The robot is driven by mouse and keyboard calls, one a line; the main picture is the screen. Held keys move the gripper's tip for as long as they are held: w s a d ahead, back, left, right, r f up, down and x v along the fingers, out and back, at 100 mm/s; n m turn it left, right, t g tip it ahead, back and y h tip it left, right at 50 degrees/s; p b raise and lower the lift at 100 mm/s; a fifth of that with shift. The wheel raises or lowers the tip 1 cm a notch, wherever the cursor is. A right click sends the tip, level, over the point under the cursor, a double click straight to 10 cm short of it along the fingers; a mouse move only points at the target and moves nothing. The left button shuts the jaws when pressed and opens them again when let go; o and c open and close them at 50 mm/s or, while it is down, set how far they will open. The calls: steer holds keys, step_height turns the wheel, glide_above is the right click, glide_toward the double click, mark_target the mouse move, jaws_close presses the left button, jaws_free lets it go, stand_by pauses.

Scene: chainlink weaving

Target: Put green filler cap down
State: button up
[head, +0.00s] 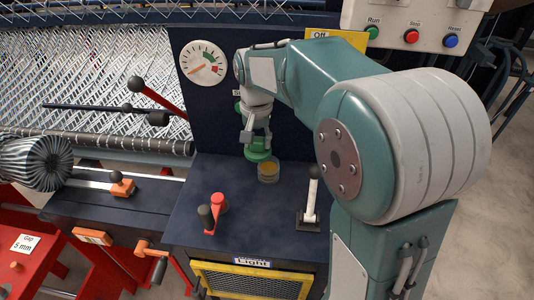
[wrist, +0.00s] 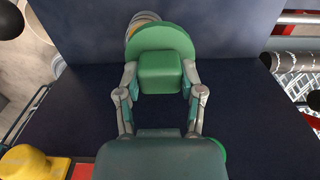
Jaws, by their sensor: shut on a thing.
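The green filler cap (wrist: 160,72) is a round green disc with a square grip block. My gripper (wrist: 160,90) is shut on this block, one finger at each side in the wrist view. In the head view my gripper (head: 257,140) points down, and the green cap (head: 257,154) sits below its fingers. A short glass-like cup with amber contents (head: 268,172) stands just in front and to the right of the cap. In the wrist view the cup's rim (wrist: 142,18) shows partly behind the cap. I cannot tell whether the cap touches anything below.
The dark machine top (head: 250,205) is mostly clear. A dark panel with a dial gauge (head: 203,63) rises behind. Wire mesh (head: 90,80) lies left.

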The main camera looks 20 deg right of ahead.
mark_target(268, 163)
steer(key=d+f, duration=0.1)
steer(key=w+d+f, duration=0.1)
steer(key=shift+d+f, duration=0.3)
steer(key=shift+f, duration=0.1)
steer(key=f, duration=0.3)
steer(key=shift+w+d+f, duration=0.15)
steer(key=shift+d+f, duration=0.05)
steer(key=shift+d, duration=0.2)
steer(key=shift+a+f, duration=0.15)
steer(key=shift+f, duration=0.1)
steer(key=shift+f, duration=0.1)
steer(key=o, duration=0.9)
